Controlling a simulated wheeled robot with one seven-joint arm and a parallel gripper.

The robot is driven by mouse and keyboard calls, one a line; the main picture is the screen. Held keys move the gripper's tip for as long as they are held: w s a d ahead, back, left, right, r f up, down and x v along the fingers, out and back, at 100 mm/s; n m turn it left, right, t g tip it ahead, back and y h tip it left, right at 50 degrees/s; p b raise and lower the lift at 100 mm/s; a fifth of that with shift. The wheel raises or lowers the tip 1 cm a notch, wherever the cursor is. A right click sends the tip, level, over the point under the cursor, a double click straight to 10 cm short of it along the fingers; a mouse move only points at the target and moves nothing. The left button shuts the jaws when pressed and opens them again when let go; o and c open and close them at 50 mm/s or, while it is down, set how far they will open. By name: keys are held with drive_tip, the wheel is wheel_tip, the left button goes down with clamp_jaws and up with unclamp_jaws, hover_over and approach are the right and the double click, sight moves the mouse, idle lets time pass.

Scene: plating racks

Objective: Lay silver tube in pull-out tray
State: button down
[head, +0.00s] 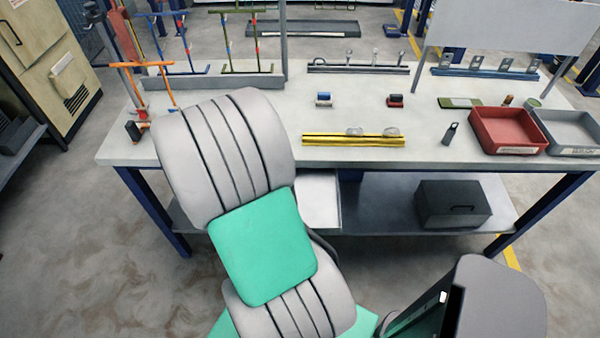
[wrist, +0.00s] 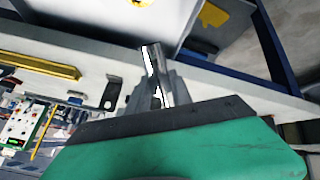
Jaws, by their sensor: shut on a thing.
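The silver tube (wrist: 151,62) shows in the wrist view as a short, bright upright piece between the fingers of my gripper (wrist: 158,92). My gripper is shut on it, near the front edge of the workbench. In the head view my own arm hides the gripper and the tube. The pull-out tray (head: 318,197) is a pale, flat tray below the bench top, partly behind my arm in the head view. A pale panel at the top of the wrist view (wrist: 100,14) looks like this tray, though I cannot be sure. Whether the tube touches anything is unclear.
The workbench (head: 250,150) carries a yellow rail (head: 353,140), a red bin (head: 507,130), a grey bin (head: 570,130) and hook racks at the back left. A dark box (head: 453,204) stands on the lower shelf. The bench top right of my arm has some clear room.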

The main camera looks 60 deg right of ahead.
drive_tip(key=s+d+f+m+g+y+p, duration=0.1)
drive_tip(key=s+d+m+g+y, duration=0.1)
drive_tip(key=s, duration=0.8)
drive_tip(key=s+d+f+m+g+y+p, duration=0.1)
drive_tip(key=s+d+f+m+g+y, duration=0.1)
drive_tip(key=s, duration=0.7)
drive_tip(key=d+m+g+y, duration=0.1)
drive_tip(key=d+g, duration=0.1)
drive_tip(key=shift+s+f+m+g, duration=0.25)
drive_tip(key=shift+s+m+g, duration=0.15)
drive_tip(key=shift+r+p, duration=0.1)
drive_tip(key=shift+p, duration=0.2)
wheel_tip(320, 180, down, 5)
drive_tip(key=b, duration=0.4)
drive_tip(key=shift+w, duration=0.1)
drive_tip(key=c, duration=1.1)
unclamp_jaws()
